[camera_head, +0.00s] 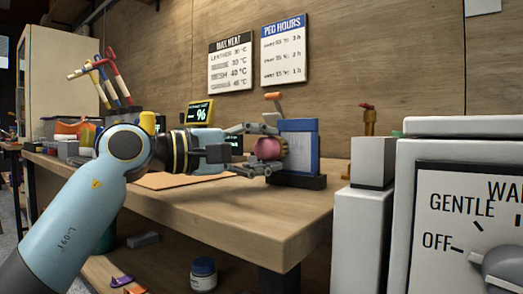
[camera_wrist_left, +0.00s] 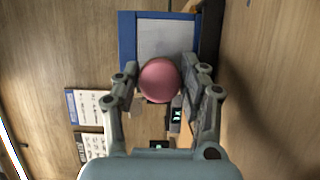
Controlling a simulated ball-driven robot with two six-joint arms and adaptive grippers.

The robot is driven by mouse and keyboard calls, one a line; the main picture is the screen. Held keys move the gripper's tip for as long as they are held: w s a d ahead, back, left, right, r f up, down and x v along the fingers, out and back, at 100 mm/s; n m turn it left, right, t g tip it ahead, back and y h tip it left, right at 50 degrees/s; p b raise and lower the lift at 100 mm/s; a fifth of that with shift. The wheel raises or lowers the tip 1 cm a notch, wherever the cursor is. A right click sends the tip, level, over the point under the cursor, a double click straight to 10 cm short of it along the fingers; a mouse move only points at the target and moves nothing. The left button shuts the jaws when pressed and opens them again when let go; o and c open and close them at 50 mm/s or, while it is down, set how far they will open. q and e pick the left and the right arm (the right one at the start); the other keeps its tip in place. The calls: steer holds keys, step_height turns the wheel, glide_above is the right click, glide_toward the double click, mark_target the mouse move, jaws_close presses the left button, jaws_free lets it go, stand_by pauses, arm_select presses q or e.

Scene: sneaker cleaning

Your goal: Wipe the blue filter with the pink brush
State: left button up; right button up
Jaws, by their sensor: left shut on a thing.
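The blue filter (camera_head: 312,150) stands upright in a dark base at the right end of the wooden bench; it has a blue frame and a pale panel. It also shows in the left wrist view (camera_wrist_left: 127,42), straight ahead of the fingers. My left gripper (camera_head: 268,150) is shut on the pink brush (camera_head: 267,149), whose round pink end shows between the fingers in the left wrist view (camera_wrist_left: 159,80). The brush is in front of the filter's pale panel; I cannot tell whether they touch. My right gripper is not in view.
The wooden bench (camera_head: 290,205) has free room at its front. A small display (camera_head: 200,112) stands behind my left arm. Several coloured-handled tools (camera_head: 103,80) stand at the left. A white machine with a dial (camera_head: 460,200) fills the right side.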

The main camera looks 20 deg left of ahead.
arm_select(q)
steer(key=shift+s+d, duration=0.35)
steer(key=shift+d, duration=0.45)
steer(key=shift+s+d, duration=0.35)
steer(key=shift+d, duration=0.45)
steer(key=shift+s+d, duration=0.25)
steer(key=shift+d, duration=0.55)
steer(key=shift+s+d, duration=0.2)
steer(key=shift+d, duration=0.6)
steer(key=shift+w+a, duration=0.2)
steer(key=shift+a, duration=0.3)
steer(key=shift+w+a, duration=0.15)
steer(key=shift+a, duration=0.35)
steer(key=shift+w+a, duration=0.2)
steer(key=shift+a, duration=0.45)
steer(key=shift+w+a+f+b, duration=0.1)
steer(key=shift+w+a+b, duration=0.2)
steer(key=shift+a, duration=0.3)
steer(key=shift+w+a+b, duration=0.2)
steer(key=shift+a+b, duration=0.2)
steer(key=shift+a, duration=0.2)
steer(key=shift+w+a, duration=0.15)
steer(key=shift+a, duration=0.25)
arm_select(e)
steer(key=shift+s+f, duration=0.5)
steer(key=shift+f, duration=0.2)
